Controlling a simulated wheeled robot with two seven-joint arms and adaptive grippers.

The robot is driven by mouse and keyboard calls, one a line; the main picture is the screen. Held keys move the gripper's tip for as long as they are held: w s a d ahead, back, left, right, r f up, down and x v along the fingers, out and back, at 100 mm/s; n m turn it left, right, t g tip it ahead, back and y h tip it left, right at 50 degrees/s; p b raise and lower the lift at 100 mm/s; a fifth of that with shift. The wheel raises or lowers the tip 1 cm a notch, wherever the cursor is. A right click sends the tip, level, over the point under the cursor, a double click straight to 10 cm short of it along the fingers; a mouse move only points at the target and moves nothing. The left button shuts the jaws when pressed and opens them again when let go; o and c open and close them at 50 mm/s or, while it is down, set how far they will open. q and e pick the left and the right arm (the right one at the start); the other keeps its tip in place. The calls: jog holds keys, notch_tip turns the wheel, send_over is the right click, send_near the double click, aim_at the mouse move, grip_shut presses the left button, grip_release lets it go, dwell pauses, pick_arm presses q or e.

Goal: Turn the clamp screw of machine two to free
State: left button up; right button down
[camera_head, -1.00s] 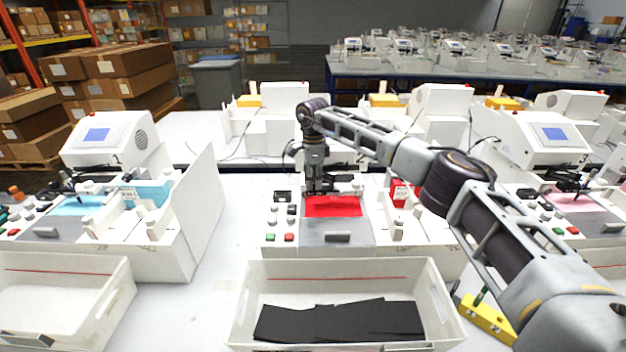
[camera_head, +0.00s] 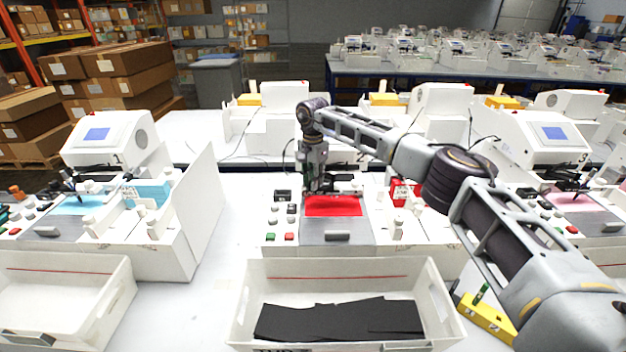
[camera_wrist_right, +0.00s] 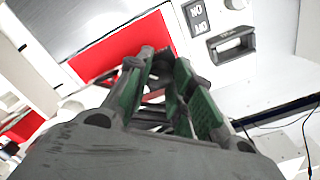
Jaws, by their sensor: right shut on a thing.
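Machine two (camera_head: 284,253) stands in the middle of the head view, with a red sheet (camera_head: 333,207) on its bed. The sheet also shows in the wrist view (camera_wrist_right: 118,50). My right gripper (camera_head: 318,191) points down at the back of the red sheet. In the wrist view its green-padded fingers (camera_wrist_right: 160,68) are close together above the sheet's edge. The right gripper is shut on the clamp screw, which is mostly hidden by the fingers, so its turn position cannot be read. My left gripper is out of view.
A white bin (camera_head: 240,305) with black sheets stands in front of machine two. Machine one (camera_head: 185,255) with its upright panel is at left, machine three (camera_head: 548,145) at right. A yellow block (camera_head: 488,318) lies near my right forearm.

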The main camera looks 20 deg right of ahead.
jog(key=shift+r+n, duration=0.1)
jog(key=shift+n, duration=0.3)
jog(key=c, duration=1.2)
grip_release()
notch_tip(320, 180, up, 12)
dwell(0.4)
